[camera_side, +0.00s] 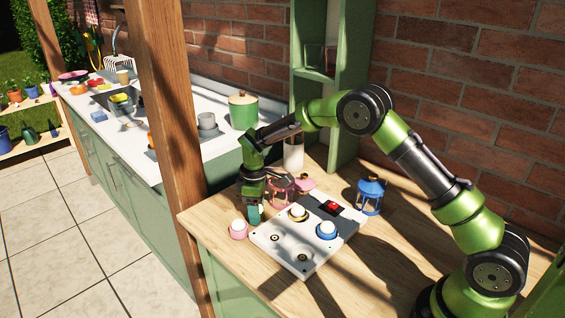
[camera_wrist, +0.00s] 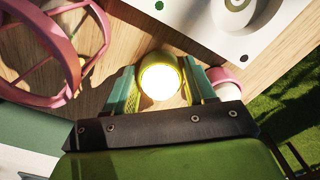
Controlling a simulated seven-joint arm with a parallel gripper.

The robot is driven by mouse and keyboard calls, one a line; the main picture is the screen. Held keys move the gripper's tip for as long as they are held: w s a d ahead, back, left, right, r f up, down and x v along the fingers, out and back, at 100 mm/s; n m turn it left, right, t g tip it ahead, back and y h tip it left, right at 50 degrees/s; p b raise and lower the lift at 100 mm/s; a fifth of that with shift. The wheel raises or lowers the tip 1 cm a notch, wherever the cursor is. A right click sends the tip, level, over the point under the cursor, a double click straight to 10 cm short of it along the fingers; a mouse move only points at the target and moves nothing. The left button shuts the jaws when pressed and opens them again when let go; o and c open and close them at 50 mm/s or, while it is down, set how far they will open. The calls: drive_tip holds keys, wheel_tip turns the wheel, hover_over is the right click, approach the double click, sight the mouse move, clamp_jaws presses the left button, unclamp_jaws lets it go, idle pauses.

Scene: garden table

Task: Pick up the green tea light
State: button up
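The green tea light (camera_wrist: 160,60) has a yellow-green cup and a bright white top. In the wrist view it sits between the two teal fingers of my gripper (camera_wrist: 158,88). The fingers are close to both its sides; whether they press on it cannot be made out. In the side view my gripper (camera_side: 254,214) points down at the table, left of the white board, and hides the tea light. Whether the tea light rests on the table or is lifted is unclear.
A pink tea light (camera_side: 238,229) stands close beside my gripper. A white board (camera_side: 290,256) with round recesses holds an orange-rimmed (camera_side: 298,213) and a blue tea light (camera_side: 327,230). A pink lantern (camera_side: 281,190) stands behind my gripper; a blue lantern (camera_side: 371,196) stands right.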

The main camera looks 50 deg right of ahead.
drive_tip(key=c, duration=0.6)
drive_tip(key=shift+r, duration=0.1)
